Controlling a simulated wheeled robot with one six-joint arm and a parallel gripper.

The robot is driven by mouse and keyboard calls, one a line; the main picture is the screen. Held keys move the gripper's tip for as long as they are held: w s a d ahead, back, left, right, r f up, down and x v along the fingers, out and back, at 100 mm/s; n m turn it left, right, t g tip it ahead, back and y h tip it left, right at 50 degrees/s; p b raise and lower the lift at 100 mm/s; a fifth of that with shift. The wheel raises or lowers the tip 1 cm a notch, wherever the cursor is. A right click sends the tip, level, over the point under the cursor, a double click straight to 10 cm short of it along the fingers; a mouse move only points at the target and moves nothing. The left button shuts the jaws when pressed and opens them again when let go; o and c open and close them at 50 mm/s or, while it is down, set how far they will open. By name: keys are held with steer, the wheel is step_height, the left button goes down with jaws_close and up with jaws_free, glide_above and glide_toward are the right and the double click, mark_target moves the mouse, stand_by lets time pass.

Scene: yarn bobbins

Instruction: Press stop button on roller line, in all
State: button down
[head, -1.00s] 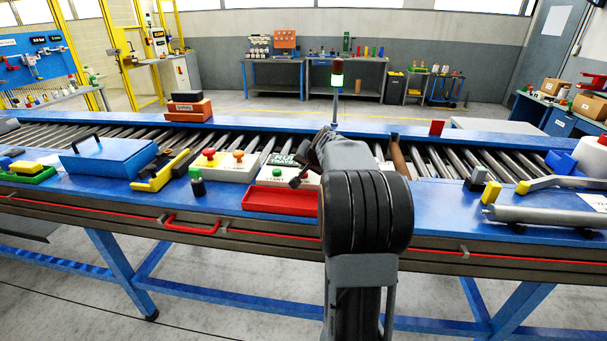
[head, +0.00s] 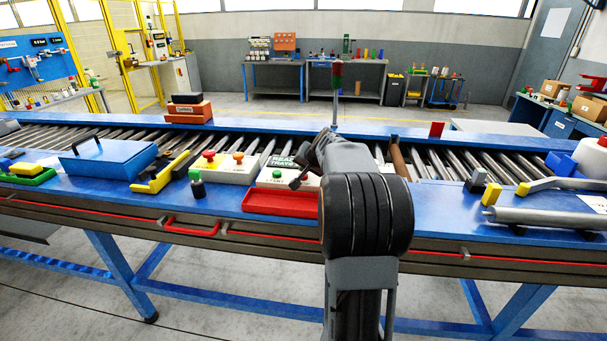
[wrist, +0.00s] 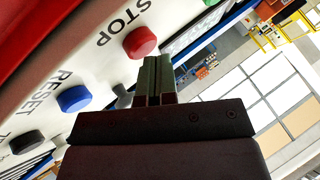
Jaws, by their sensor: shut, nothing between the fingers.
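In the wrist view a red button (wrist: 141,42) labelled STOP stands out from a white panel (wrist: 100,62). My gripper (wrist: 155,62) is shut and empty, its fingertips right beside the red button's edge; I cannot tell whether they touch it. A blue button (wrist: 75,97) labelled RESET is lower left. In the head view the white control box (head: 268,180) with a green button (head: 277,173) is beside my arm, which hides its right part. A sign on it reads roughly "READY TRAYS" (head: 287,162). The stack light (head: 337,76) looks unlit green.
The roller line (head: 430,160) runs across behind the box. A red tray (head: 280,201) lies in front of it. To the left are another button box (head: 235,168), yellow-handled tool (head: 160,175) and blue lidded case (head: 108,159). A metal tube (head: 545,217) lies at right.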

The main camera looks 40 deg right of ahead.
steer(key=shift+r+p, duration=0.35)
steer(key=shift+r, duration=0.3)
steer(key=shift+r, duration=0.1)
steer(key=shift+r+p, duration=1.85)
steer(key=shift+r, duration=0.6)
